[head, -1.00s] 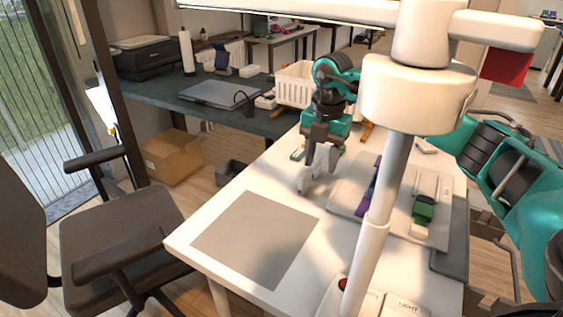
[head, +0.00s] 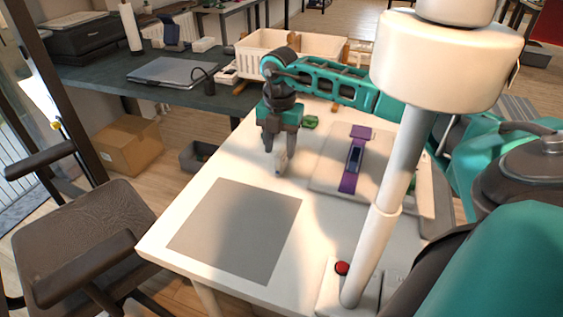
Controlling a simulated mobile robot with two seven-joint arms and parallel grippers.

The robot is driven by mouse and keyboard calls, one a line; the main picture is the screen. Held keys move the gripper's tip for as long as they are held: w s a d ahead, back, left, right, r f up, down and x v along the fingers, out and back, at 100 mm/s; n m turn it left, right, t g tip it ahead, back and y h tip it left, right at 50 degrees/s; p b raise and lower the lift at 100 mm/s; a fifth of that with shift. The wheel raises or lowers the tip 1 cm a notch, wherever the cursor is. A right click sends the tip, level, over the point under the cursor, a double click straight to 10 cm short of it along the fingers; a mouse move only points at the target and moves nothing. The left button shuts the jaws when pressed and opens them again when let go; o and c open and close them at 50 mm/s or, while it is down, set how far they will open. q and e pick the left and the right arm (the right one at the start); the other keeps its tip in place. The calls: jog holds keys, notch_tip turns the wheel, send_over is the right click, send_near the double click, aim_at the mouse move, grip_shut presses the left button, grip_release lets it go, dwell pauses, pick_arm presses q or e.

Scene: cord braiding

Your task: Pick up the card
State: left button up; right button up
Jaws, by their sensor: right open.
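I cannot make out for certain which thing is the card. A purple strip-like piece (head: 348,184) with a dark, pale-edged middle lies on the light grey board (head: 325,180), right of my right gripper. A small green item (head: 310,122) lies on the table just behind and right of that gripper. My right gripper (head: 275,160) points down over the white table, its fingers apart, with nothing visible between them. Its arm reaches in from the right. My left gripper is not in view.
A grey mat (head: 235,230) lies bare on the white table's front left. A white post (head: 390,180) rises at the right, hiding part of the board; a red button (head: 342,268) is at its foot. A white crate (head: 290,50) stands behind. A chair (head: 85,230) is at left.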

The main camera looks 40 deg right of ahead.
aim_at(282, 151)
jog(key=f, duration=0.5)
jog(key=shift+d+f+b, duration=0.1)
jog(key=shift+d+b, duration=0.2)
jog(key=shift+c, duration=0.2)
grip_shut()
